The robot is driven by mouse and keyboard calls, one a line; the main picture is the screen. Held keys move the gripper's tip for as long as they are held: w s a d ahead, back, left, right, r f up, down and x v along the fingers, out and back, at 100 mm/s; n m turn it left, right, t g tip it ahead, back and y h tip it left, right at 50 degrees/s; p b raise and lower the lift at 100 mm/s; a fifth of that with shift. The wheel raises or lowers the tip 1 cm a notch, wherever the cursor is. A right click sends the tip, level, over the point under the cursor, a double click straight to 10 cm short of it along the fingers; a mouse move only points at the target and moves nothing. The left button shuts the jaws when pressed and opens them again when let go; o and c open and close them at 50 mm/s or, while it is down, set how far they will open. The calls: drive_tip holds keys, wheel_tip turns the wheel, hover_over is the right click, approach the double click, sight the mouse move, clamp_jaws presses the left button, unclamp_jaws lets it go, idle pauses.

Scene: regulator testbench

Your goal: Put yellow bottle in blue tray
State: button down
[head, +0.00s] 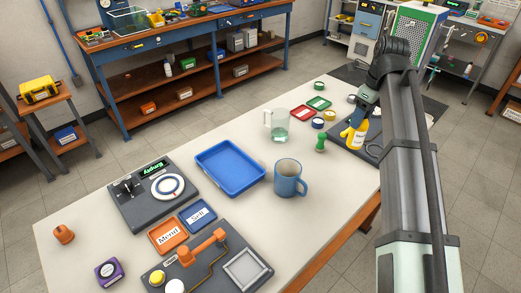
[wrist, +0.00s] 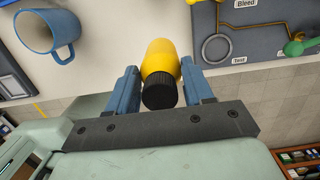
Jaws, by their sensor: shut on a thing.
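The yellow bottle (head: 355,134) stands near the table's right end, with a pale label on its side in the head view. In the wrist view the bottle (wrist: 160,62) has a black cap pointing toward my gripper. My gripper (wrist: 160,85) is shut on the bottle, one blue finger on each side; in the head view my gripper (head: 362,108) is at the bottle's top. I cannot tell whether the bottle touches the surface below. The blue tray (head: 230,168) lies empty in the middle of the table, left of the bottle.
A blue mug (head: 288,178) stands between the tray and my arm, and also shows in the wrist view (wrist: 50,32). A clear beaker (head: 277,125) and a green knob-shaped piece (head: 320,143) stand near the bottle. A dark panel (head: 153,196) is left of the tray.

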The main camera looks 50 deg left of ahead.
drive_tip(key=s+a+n, duration=0.6)
drive_tip(key=s+a, duration=2)
drive_tip(key=s, duration=0.4)
wheel_tip(320, 180, down, 9)
drive_tip(key=shift+f+g, duration=0.15)
drive_tip(key=shift+g, duration=0.25)
drive_tip(key=shift+d+f, duration=0.15)
drive_tip(key=shift+c, duration=2.2)
unclamp_jaws()
drive_tip(key=shift+r, duration=0.2)
wheel_tip(320, 180, up, 12)
drive_tip(key=d, duration=0.1)
drive_tip(key=shift+w, duration=0.4)
drive_tip(key=shift+d, duration=0.1)
